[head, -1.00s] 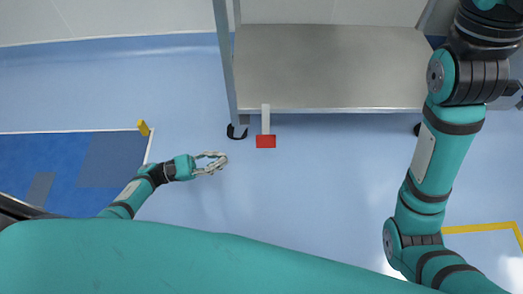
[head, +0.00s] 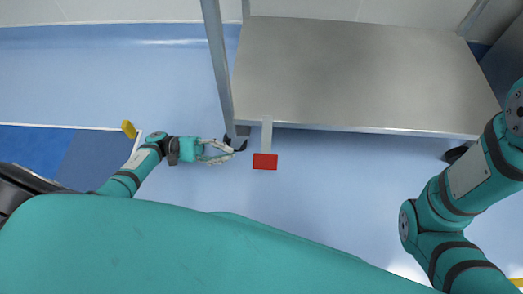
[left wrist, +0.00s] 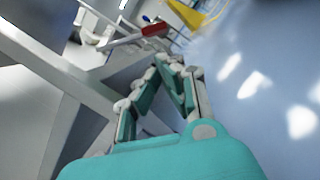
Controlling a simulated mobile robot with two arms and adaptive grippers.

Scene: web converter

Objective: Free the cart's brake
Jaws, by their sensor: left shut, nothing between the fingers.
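The cart (head: 360,75) is a grey metal frame with a flat shelf, at the upper right of the head view. Its brake pedal, a red pad (head: 265,161) on a pale lever (head: 267,133), sticks out from the cart's front edge. The red pad also shows in the left wrist view (left wrist: 155,30), ahead of the fingers. My left gripper (head: 231,149) is shut and empty, low beside the cart's front left caster, left of the pedal and apart from it. In the left wrist view its fingertips (left wrist: 170,62) come together. My right gripper is out of view; only its arm shows.
A black caster (head: 238,140) stands under the cart's left corner, close by my left gripper, and another (head: 455,153) is at the right. A yellow block (head: 128,129) stands near the blue floor area. The pale blue floor in front of the cart is clear.

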